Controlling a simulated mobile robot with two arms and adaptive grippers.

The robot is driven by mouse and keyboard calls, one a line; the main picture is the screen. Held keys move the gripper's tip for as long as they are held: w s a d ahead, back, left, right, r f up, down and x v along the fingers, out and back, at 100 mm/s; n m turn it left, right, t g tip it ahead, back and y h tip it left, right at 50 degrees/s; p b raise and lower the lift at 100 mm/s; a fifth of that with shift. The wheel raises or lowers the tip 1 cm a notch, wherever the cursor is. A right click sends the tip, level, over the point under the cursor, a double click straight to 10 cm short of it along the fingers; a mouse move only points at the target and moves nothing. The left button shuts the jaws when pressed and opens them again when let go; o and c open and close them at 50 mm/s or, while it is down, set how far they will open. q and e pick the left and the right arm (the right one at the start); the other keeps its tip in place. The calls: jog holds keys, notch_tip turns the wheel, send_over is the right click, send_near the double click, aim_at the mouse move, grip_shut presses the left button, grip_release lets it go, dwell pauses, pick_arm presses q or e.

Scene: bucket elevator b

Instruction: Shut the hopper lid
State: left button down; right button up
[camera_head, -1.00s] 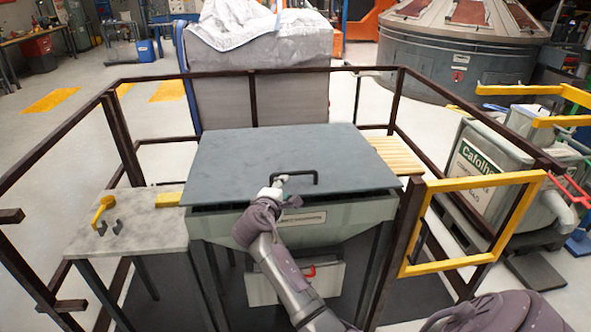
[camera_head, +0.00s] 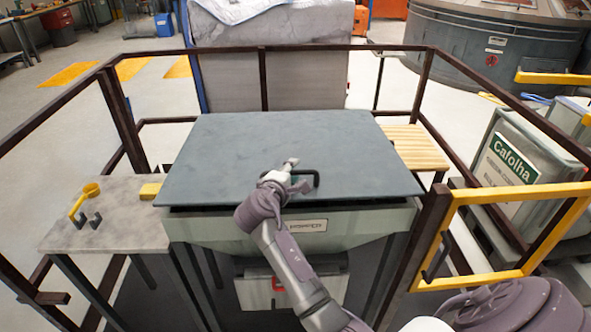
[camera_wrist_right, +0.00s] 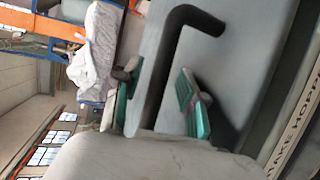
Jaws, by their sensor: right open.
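The hopper lid (camera_head: 350,140) is a flat dark grey plate lying over the top of the pale green hopper (camera_head: 365,225). A dark gap shows under its front edge; I cannot tell whether it is fully seated. The black lid handle (camera_head: 317,178) is near the front edge. My right gripper (camera_head: 288,172) is open at the left part of the handle. In the right wrist view, the green-padded fingers of the gripper (camera_wrist_right: 155,88) are on either side of the handle bar (camera_wrist_right: 162,70), without a visible grip. My left gripper is not in view.
Dark railings (camera_head: 262,80) surround the platform, with a yellow gate (camera_head: 480,283) at the right. A grey side table (camera_head: 115,215) holding a yellow tool (camera_head: 82,200) stands to the left. A slatted wooden board (camera_head: 415,148) is right of the lid.

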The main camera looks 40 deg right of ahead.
jog(key=shift+s+a+r, duration=0.2)
jog(key=shift+a+r, duration=0.05)
jog(key=shift+a, duration=0.1)
jog(key=shift+c, duration=1.7)
jog(key=shift+f, duration=0.1)
grip_shut()
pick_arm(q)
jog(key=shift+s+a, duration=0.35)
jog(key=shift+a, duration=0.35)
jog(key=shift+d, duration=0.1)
